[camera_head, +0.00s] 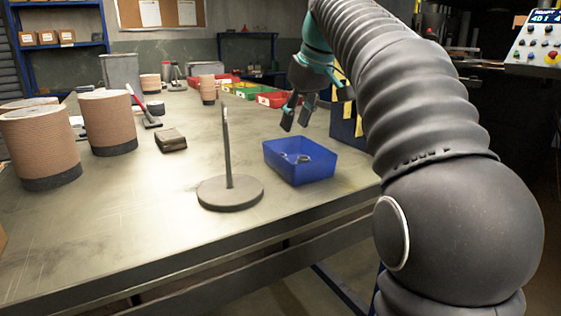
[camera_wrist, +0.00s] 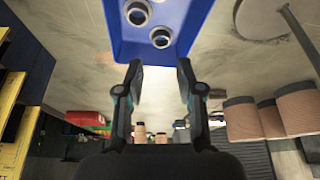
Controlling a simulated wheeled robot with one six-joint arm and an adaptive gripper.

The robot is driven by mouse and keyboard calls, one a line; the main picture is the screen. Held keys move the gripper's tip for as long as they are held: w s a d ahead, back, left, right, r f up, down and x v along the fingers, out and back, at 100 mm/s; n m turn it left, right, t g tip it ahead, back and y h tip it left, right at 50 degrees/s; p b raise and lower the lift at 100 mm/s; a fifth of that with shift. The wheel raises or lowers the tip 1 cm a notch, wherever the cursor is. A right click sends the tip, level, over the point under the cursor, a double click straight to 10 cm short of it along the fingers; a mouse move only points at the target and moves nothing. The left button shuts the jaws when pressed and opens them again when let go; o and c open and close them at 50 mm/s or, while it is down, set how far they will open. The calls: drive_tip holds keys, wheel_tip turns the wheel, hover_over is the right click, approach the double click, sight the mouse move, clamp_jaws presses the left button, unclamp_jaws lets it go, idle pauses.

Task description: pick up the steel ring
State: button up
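Two steel rings lie in the blue bin (camera_wrist: 195,18). One ring (camera_wrist: 137,12) is near the top edge of the wrist view, and the other ring (camera_wrist: 161,38) is just below and right of it. In the head view the blue bin (camera_head: 300,174) stands near the table's right edge, with small grey metal parts (camera_head: 297,158) inside that I cannot tell apart. My gripper (camera_head: 296,123) is above the bin and apart from it, fingers pointing down. In the wrist view my gripper (camera_wrist: 160,76) has its fingers spread, with nothing between them.
A round-based stand (camera_head: 230,193) with an upright rod is left of the bin. Stacks of brown discs (camera_head: 108,124) stand at left. A dark block (camera_head: 171,140) lies mid-table. Green and red bins (camera_head: 246,91) are behind. The front left of the table (camera_head: 110,215) is clear.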

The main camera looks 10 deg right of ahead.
sight(284, 156)
drive_tip(key=b+x, duration=0.1)
drive_tip(key=x, duration=0.8)
drive_tip(key=shift+a+f+b, duration=0.15)
drive_tip(key=shift+a+b, duration=0.05)
drive_tip(key=shift+b, duration=0.1)
drive_tip(key=c, duration=0.4)
